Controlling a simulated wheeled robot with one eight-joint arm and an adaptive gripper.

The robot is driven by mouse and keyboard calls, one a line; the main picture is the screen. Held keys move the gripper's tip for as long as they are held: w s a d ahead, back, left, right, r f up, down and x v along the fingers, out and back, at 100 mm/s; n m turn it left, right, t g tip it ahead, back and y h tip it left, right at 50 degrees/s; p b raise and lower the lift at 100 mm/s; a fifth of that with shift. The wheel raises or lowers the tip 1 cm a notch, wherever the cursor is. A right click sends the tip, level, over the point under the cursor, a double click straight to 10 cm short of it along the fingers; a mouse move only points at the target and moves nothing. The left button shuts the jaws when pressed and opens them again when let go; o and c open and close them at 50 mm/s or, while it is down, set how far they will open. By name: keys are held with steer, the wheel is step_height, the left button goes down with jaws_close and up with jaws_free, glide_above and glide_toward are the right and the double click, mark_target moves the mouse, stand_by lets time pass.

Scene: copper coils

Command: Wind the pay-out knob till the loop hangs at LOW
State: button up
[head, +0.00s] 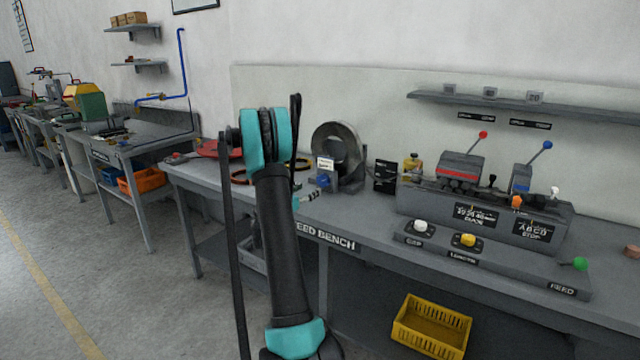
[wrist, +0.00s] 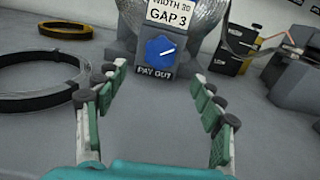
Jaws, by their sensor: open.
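The blue pay-out knob (wrist: 160,50) is in the wrist view, on a grey block above the label PAY OUT (wrist: 154,71). A white pointer line on it points right and slightly up. In the head view my arm hides part of the bench.
A dark ring (wrist: 42,82) and a thinner ring lie on the bench left of the knob. A black labelled block (wrist: 233,50) stands to the right. The lever unit (head: 480,205) and white and yellow buttons are farther right. Bench surface between the fingers is clear.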

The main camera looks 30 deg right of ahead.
mark_target(322, 181)
steer(key=x, duration=1)
steer(key=shift+c, duration=0.6)
steer(key=c, duration=1)
steer(key=shift+c, duration=0.2)
steer(key=m, duration=0.5)
steer(key=shift+m, duration=0.3)
steer(key=m, duration=0.5)
steer(key=shift+s, duration=0.1)
